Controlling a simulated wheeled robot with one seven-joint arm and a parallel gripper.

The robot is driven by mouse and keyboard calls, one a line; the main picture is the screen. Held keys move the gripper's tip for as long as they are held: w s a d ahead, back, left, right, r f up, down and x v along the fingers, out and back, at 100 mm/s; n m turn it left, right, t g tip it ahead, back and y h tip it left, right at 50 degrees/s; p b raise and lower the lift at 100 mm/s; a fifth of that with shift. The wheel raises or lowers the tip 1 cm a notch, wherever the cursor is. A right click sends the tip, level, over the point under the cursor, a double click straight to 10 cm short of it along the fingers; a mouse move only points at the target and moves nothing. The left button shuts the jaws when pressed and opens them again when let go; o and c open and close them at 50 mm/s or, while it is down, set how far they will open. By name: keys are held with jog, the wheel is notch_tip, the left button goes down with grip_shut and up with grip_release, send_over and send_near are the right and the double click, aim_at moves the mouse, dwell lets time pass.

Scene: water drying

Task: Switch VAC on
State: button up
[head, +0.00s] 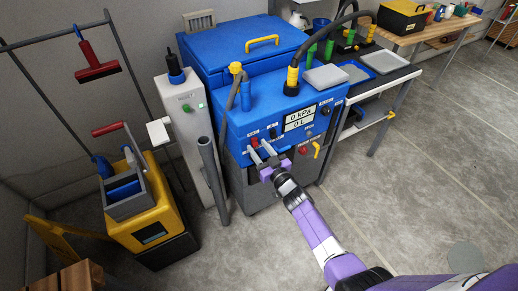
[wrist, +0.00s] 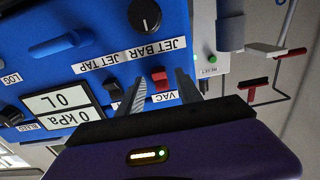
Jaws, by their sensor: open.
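The blue machine (head: 240,120) has a front panel with a display (head: 300,118) reading 0 kPa and 0 L. The red VAC switch (wrist: 159,79) is on this panel, with its VAC label (wrist: 165,97) beside it in the wrist view. In the head view the red switch (head: 254,141) is small, near the panel's left end. My gripper (head: 258,148) is in front of it with jaws apart. In the wrist view its fingers (wrist: 159,77) stand on either side of the switch; contact cannot be told. The switch's on or off position is unclear.
A black knob (wrist: 145,15) and a blue lever (wrist: 60,45) are on the panel. A grey post (head: 190,130) with a green RESET button stands to the left. A yellow mop cart (head: 148,225) is further left. Open floor lies to the right.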

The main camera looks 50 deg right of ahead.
jog(key=shift+c, duration=0.4)
grip_shut()
jog(key=shift+f, duration=0.1)
